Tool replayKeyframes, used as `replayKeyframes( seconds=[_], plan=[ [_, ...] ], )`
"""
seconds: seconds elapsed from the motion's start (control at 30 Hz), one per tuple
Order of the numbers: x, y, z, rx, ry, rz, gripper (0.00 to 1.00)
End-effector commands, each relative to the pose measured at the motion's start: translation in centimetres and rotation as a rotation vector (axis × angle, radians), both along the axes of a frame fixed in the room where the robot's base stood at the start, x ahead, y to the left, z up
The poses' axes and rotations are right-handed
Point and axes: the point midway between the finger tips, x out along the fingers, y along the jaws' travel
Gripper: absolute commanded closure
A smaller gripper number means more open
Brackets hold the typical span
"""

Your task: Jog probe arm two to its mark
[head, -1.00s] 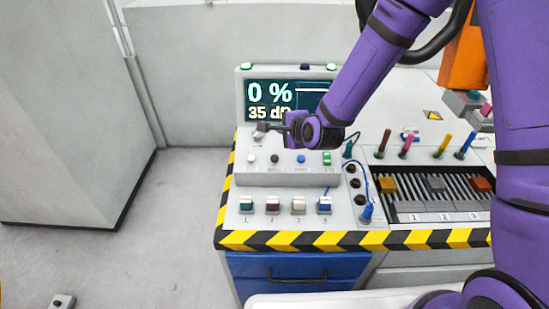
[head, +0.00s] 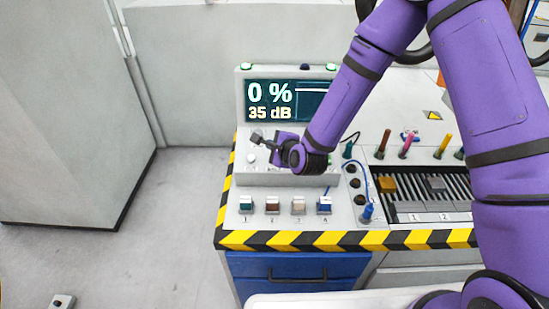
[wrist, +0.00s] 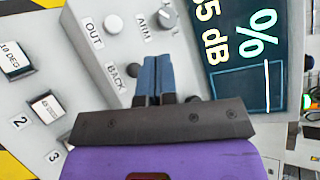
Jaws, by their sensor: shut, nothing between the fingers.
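The console screen (head: 287,101) reads 0 % and 35 dB in the head view. In the wrist view I see a panel with a white button marked OUT (wrist: 113,24), a button marked BACK (wrist: 131,71) and a round knob marked ARM (wrist: 165,18). My gripper (wrist: 158,60) is shut and empty, its blue fingers over the panel beside the BACK button. Whether the fingertips touch the panel I cannot tell. In the head view my gripper (head: 258,140) is in front of the screen and hides part of the panel. No probe arm can be clearly made out.
Several keys stand along the console front, including key 2 (head: 272,205). A blue plug (head: 367,212) with a cable stands right of them. A slotted bed (head: 432,217) with blocks is partly behind my arm. The floor (head: 175,210) at left is mostly clear.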

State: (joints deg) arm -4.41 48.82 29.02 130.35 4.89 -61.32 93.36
Motion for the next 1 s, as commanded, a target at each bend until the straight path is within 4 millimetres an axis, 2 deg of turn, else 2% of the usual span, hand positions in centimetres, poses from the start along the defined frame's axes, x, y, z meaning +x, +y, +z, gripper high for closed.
replayKeyframes(
  seconds=[0.5,0.7,1.0],
  plan=[
    [2.6,-0.1,-5.6,0.000,0.002,-0.001,1.00],
    [3.0,-0.1,-6.5,-0.001,0.000,0.001,1.00],
    [3.1,-0.1,-6.7,-0.001,0.000,0.000,1.00]
  ],
)
